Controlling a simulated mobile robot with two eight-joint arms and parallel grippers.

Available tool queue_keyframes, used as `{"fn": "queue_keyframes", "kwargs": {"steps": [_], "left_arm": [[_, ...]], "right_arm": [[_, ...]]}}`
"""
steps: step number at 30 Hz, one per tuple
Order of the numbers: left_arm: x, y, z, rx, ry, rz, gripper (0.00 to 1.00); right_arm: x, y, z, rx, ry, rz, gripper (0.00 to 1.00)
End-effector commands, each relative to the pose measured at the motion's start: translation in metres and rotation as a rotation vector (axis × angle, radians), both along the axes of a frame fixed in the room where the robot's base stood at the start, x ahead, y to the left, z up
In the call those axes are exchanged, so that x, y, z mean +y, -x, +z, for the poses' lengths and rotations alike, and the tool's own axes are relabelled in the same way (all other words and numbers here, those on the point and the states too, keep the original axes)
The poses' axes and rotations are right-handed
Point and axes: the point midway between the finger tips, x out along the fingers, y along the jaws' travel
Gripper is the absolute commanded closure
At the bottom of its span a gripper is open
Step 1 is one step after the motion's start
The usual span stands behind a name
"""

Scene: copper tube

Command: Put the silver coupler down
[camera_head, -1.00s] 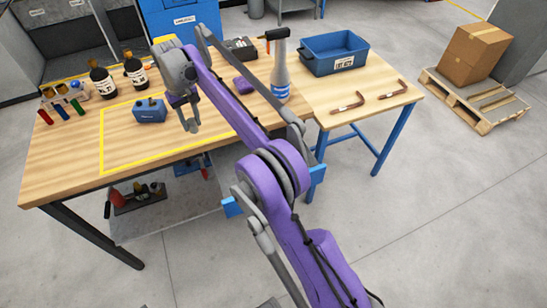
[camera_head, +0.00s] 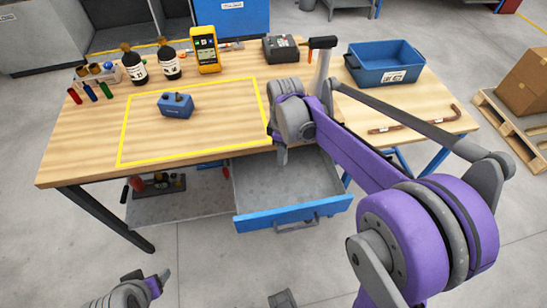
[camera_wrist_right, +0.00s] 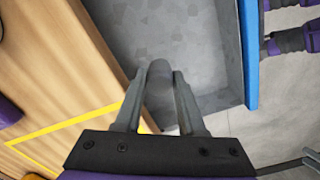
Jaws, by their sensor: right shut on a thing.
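The silver coupler (camera_wrist_right: 160,82) is a short grey cylinder, seen between the fingers in the right wrist view. My right gripper (camera_wrist_right: 159,95) is shut on it, above the open grey drawer (camera_wrist_right: 205,50). In the head view my right gripper (camera_head: 281,155) points down at the table's front edge, by the back left of the drawer (camera_head: 285,190); the coupler cannot be made out there. The drawer's floor looks empty where visible. My left gripper (camera_head: 157,283) is low at the left, away from the table; its jaw opening is unclear.
A yellow-taped area (camera_head: 140,163) on the table holds a blue device (camera_head: 176,105). Bottles (camera_head: 134,66), a yellow meter (camera_head: 205,50) and a dark case (camera_head: 281,48) stand behind. A blue bin (camera_head: 385,63) and copper tube (camera_head: 415,122) are at right.

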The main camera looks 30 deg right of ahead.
Motion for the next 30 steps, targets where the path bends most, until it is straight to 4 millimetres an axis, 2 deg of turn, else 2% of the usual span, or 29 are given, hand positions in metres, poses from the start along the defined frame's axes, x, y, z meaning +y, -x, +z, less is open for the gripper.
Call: {"fn": "queue_keyframes", "kwargs": {"steps": [3, 10, 17, 23, 30], "left_arm": [[0.0, 0.001, -0.002, 0.001, 0.0, 0.0, 0.33], [0.0, 0.001, -0.007, 0.003, 0.0, 0.0, 0.33], [0.0, 0.002, -0.009, 0.003, 0.0, 0.0, 0.33], [0.0, 0.002, -0.013, 0.004, 0.0, 0.0, 0.33], [0.0, 0.002, -0.013, 0.004, 0.0, 0.0, 0.33]], "right_arm": [[-0.002, 0.012, -0.013, 0.0, 0.0, 0.037, 1.0], [-0.001, 0.013, -0.055, 0.0, 0.0, 0.043, 1.0], [-0.001, 0.013, -0.074, 0.0, 0.0, 0.042, 1.0], [-0.001, 0.012, -0.102, 0.0, 0.0, 0.041, 1.0], [-0.001, 0.013, -0.105, 0.0, 0.0, 0.041, 1.0]]}}
